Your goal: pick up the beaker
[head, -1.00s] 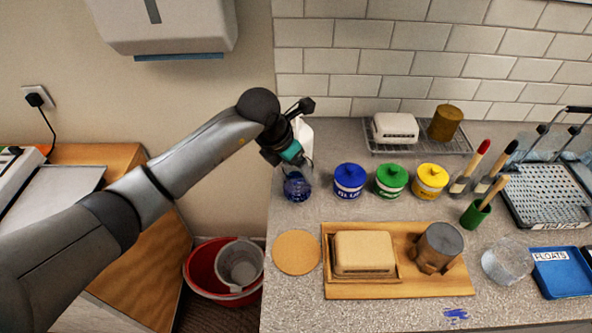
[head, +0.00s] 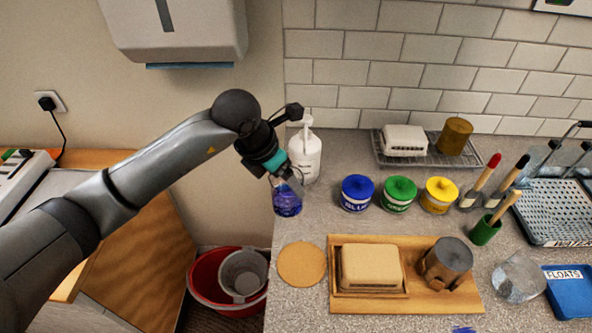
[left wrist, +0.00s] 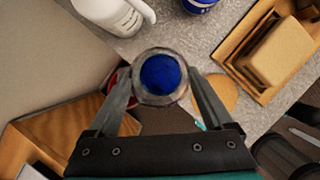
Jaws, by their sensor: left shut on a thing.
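The beaker (head: 287,201) is a clear glass with deep blue contents. My left gripper (head: 284,178) is shut on it near its upper part, at the counter's left edge. In the left wrist view the beaker (left wrist: 162,76) shows from above between the two fingers, with its round rim and blue inside. It looks slightly tilted and seems held above the counter top, but its underside is hidden.
A white pump bottle (head: 305,154) stands just behind the beaker. Blue (head: 356,194), green (head: 398,195) and yellow (head: 439,196) pots stand to its right. A round cork mat (head: 301,264) and wooden tray (head: 410,306) lie in front. A red bucket (head: 205,290) is on the floor.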

